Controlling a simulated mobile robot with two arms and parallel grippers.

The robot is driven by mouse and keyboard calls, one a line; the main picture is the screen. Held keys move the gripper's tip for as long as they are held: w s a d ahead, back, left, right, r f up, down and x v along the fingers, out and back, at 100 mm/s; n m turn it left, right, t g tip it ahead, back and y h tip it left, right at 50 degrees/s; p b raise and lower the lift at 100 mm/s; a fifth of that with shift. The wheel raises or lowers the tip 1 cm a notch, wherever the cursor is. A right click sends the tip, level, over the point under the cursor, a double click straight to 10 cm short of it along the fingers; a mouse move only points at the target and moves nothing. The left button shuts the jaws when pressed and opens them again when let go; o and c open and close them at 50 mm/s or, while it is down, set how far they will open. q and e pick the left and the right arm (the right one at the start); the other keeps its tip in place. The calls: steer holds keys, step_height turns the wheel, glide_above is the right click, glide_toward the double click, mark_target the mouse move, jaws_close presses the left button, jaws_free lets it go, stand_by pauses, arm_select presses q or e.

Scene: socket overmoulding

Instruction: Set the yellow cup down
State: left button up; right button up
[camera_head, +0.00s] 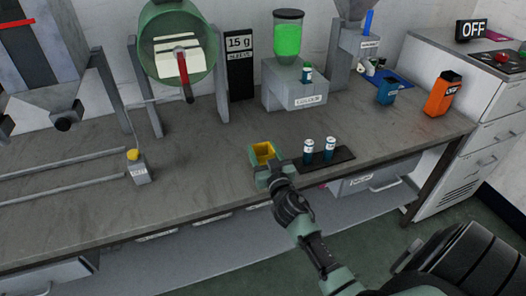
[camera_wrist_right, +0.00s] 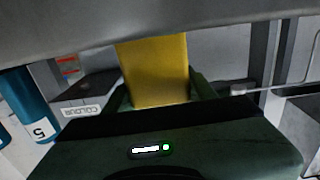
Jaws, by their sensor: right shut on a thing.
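The yellow cup (camera_head: 264,151) is between the fingers of my right gripper (camera_head: 262,158), at the front part of the grey workbench (camera_head: 195,165). In the right wrist view the cup (camera_wrist_right: 153,70) fills the gap between the dark green fingers of the gripper (camera_wrist_right: 155,100). The gripper is shut on it. I cannot tell whether the cup's base touches the bench. My left gripper does not show.
A dark tray (camera_head: 343,154) with two blue-and-white vials (camera_head: 308,147) lies just right of the gripper. The colour dispenser (camera_head: 290,85) stands behind.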

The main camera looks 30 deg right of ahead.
steer(key=shift+f, duration=0.25)
steer(key=o, duration=1.3)
steer(key=shift+r, duration=0.1)
steer(key=shift+o, duration=0.2)
